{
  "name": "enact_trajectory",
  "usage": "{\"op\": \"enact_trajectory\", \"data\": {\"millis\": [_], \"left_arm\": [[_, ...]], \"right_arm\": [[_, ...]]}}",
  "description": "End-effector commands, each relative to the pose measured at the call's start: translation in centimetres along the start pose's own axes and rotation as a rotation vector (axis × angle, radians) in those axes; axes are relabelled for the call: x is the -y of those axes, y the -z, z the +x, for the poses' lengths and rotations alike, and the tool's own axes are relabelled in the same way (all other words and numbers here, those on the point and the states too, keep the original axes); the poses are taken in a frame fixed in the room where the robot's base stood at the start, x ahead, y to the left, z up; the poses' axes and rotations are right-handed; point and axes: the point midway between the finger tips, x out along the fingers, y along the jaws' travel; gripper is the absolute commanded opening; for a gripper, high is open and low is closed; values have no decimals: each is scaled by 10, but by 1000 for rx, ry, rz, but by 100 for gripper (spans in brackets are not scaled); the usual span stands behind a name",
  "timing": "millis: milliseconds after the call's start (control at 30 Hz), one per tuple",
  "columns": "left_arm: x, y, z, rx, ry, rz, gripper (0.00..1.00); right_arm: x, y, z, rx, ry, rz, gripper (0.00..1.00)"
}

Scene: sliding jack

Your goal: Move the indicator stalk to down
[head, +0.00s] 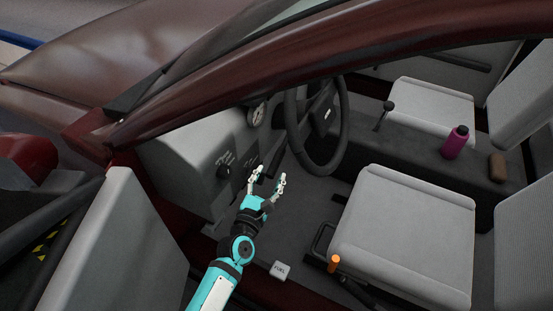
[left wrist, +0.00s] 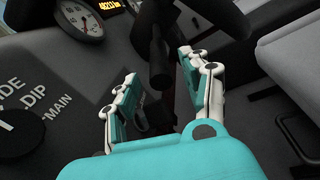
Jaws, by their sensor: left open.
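The indicator stalk is a dark rod that comes out from the steering column; in the left wrist view the stalk (left wrist: 160,65) points toward me, its end between or just beyond my fingertips. In the head view the stalk (head: 276,160) is thin and dark beside the steering wheel (head: 345,125). My left gripper (head: 269,176) is open just below and in front of it, and it also shows in the left wrist view (left wrist: 160,66) with a white-and-teal finger on each side. I cannot tell whether a finger touches the stalk. My right gripper is out of view.
A light-switch knob (head: 223,171) sits on the dashboard left of my gripper, and a round gauge (head: 257,114) is above. The grey seat (head: 405,225) and a lever with an orange end (head: 334,263) are to the right. A FUEL-marked block (head: 280,270) is low near my arm.

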Motion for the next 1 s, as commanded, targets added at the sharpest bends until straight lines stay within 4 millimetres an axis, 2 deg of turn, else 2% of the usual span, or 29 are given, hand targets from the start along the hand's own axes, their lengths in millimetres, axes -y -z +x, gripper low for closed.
{"op": "enact_trajectory", "data": {"millis": [33, 100, 300, 500, 767, 1000], "left_arm": [[0, -1, 13, 3, -1, 0, 47], [0, 0, 27, 1, 0, 3, 47], [0, 0, 58, 1, -1, 2, 47], [0, 0, 72, 0, 0, 2, 47], [0, 0, 73, -1, 0, 1, 47], [0, 0, 72, -1, 0, 2, 19]], "right_arm": [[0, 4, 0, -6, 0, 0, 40], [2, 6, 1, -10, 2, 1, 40], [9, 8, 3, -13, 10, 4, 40], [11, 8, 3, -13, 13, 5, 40], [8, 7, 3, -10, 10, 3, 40], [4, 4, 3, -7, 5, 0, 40]]}}
